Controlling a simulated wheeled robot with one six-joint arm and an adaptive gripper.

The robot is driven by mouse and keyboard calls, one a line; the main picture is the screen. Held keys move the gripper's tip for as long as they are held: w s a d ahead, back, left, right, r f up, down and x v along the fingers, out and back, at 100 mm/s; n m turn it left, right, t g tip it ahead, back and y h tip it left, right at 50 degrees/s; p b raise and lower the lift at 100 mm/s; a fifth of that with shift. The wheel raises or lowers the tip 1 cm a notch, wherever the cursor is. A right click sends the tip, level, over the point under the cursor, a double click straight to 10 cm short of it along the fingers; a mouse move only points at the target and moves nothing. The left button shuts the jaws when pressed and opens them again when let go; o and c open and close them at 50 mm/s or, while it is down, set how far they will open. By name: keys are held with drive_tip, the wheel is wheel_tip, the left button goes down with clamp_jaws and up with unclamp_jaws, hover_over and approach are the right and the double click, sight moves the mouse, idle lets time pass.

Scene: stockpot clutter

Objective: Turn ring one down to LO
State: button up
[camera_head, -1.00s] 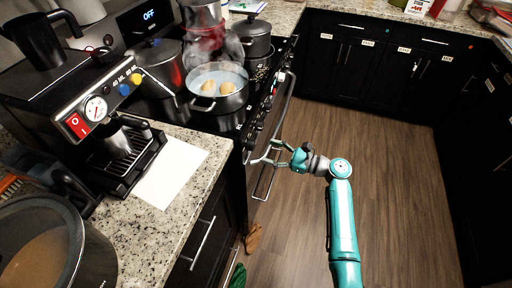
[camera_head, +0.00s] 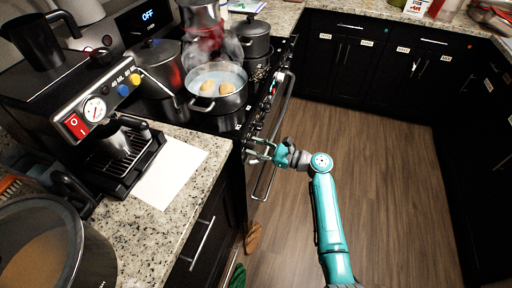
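The stove's control knobs (camera_head: 269,101) run in a row along its front edge, seen at a steep angle. Their markings are too small to read, so I cannot tell which is ring one or where it points. My gripper (camera_head: 254,150) is at the near end of this row, close to the stove front. Its two fingers look spread apart, with nothing clearly held between them. The fingers hide the nearest part of the panel, and I cannot tell whether they touch a knob. A steel pot (camera_head: 219,103) with round, tan pieces in it stands on the cooktop.
The oven handle (camera_head: 281,115) sticks out beside my gripper. An espresso machine (camera_head: 110,105) and a white sheet (camera_head: 172,172) are on the near counter. A dark lidded pot (camera_head: 256,44) stands farther back. The wooden floor (camera_head: 370,190) is clear.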

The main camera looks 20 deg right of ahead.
drive_tip(key=shift+n, duration=0.4)
drive_tip(key=n+y, duration=0.1)
drive_tip(key=n, duration=1.2)
drive_tip(key=shift+w, duration=0.1)
drive_tip(key=n, duration=0.4)
drive_tip(key=shift+n+g, duration=0.3)
idle(0.3)
drive_tip(key=o, duration=1.1)
drive_tip(key=shift+o, duration=0.2)
drive_tip(key=shift+d, duration=0.15)
